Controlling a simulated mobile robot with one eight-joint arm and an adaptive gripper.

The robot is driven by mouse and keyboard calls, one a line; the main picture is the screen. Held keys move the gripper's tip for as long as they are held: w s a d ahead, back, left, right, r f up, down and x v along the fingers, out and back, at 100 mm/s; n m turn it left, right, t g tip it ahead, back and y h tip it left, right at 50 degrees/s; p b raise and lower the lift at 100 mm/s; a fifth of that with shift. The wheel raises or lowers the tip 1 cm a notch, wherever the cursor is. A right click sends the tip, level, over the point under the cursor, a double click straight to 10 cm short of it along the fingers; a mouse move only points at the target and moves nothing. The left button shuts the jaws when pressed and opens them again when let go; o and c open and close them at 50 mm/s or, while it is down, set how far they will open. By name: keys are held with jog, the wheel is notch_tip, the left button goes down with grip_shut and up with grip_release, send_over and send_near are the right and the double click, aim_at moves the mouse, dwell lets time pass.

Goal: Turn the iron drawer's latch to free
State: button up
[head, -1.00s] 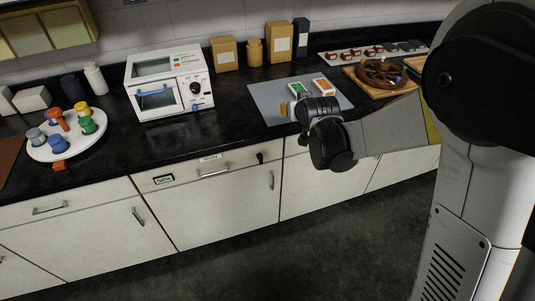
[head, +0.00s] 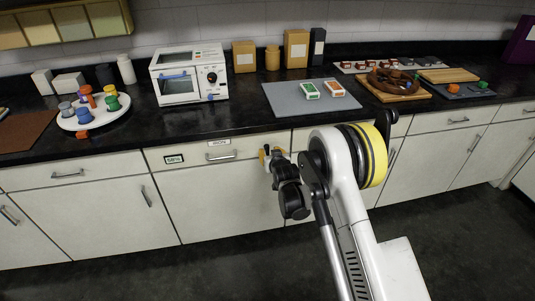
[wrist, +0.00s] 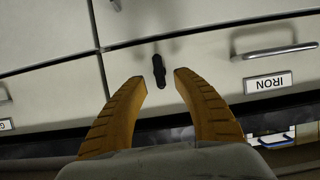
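The iron drawer (head: 200,164) is shut in the cabinet front under the counter, with a silver handle (head: 222,156) and an IRON label (head: 219,142). In the wrist view, which is upside down, the handle (wrist: 283,52) and label (wrist: 267,82) are at the right. The small black latch (wrist: 159,70) stands roughly upright on the drawer front. My gripper (wrist: 160,82) is open, its two orange fingers either side of the latch in the picture; contact cannot be told. In the head view my gripper (head: 270,156) hides the latch.
A white toaster oven (head: 188,75), a grey mat (head: 280,99) with two small cards or boxes and a round white tray (head: 72,122) with colored pieces stand on the black counter. Neighbouring drawers and doors have projecting handles. The floor in front is clear.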

aim_at(268, 150)
jog(key=b+x, duration=0.1)
jog(key=x, duration=0.3)
grip_shut()
